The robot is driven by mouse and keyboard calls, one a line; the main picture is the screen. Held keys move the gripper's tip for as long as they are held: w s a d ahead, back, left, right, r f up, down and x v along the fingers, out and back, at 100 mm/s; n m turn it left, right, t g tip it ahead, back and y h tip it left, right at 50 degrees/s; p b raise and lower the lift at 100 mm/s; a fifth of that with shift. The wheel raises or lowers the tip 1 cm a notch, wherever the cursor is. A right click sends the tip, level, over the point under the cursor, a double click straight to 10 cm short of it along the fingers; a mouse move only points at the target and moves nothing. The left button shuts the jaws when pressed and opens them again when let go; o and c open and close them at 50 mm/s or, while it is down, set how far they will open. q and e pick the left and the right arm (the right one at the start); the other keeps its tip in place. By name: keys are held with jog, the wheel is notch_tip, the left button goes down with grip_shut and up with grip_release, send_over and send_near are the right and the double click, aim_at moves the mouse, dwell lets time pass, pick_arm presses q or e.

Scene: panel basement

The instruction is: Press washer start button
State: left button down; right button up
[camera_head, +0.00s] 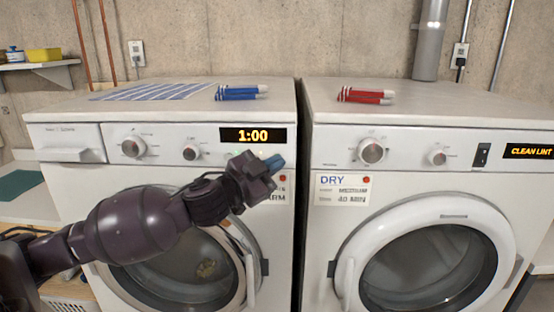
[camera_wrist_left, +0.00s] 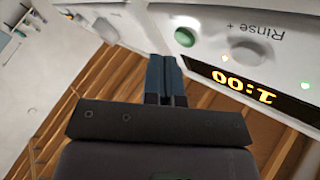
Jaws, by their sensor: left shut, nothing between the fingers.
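The washer (camera_head: 75,155) is the left white machine, its display (camera_head: 252,135) lit with 1:00. My left gripper (camera_head: 274,162) is shut and empty, its blue fingertips in front of the right part of the washer panel, below the display. In the left wrist view, the shut fingers (camera_wrist_left: 165,75) point up toward the panel, close to a round green button (camera_wrist_left: 184,37). I cannot tell whether they touch the panel. The display also shows upside down there (camera_wrist_left: 243,85), beside a knob marked Rinse + (camera_wrist_left: 249,52). In the head view my gripper covers part of the panel.
The dryer (camera_head: 420,165) stands to the right, with a narrow gap between the machines. Blue-handled items (camera_head: 240,93) and a striped cloth (camera_head: 150,91) lie on the washer, red-handled items (camera_head: 365,95) on the dryer.

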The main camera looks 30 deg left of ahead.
jog(key=shift+s, duration=0.15)
jog(key=shift+s+f, duration=0.2)
jog(key=shift+s, duration=0.15)
jog(key=shift+w+r, duration=0.1)
jog(key=shift+w, duration=0.15)
pick_arm(q)
jog(key=shift+w+a, duration=0.25)
jog(key=shift+w, duration=0.15)
pick_arm(e)
jog(key=shift+w+r, duration=0.3)
jog(key=shift+r, duration=0.15)
jog(key=shift+s+f, duration=0.1)
jog(key=shift+s, duration=0.1)
jog(key=shift+s+f, duration=0.15)
jog(key=shift+s, duration=0.15)
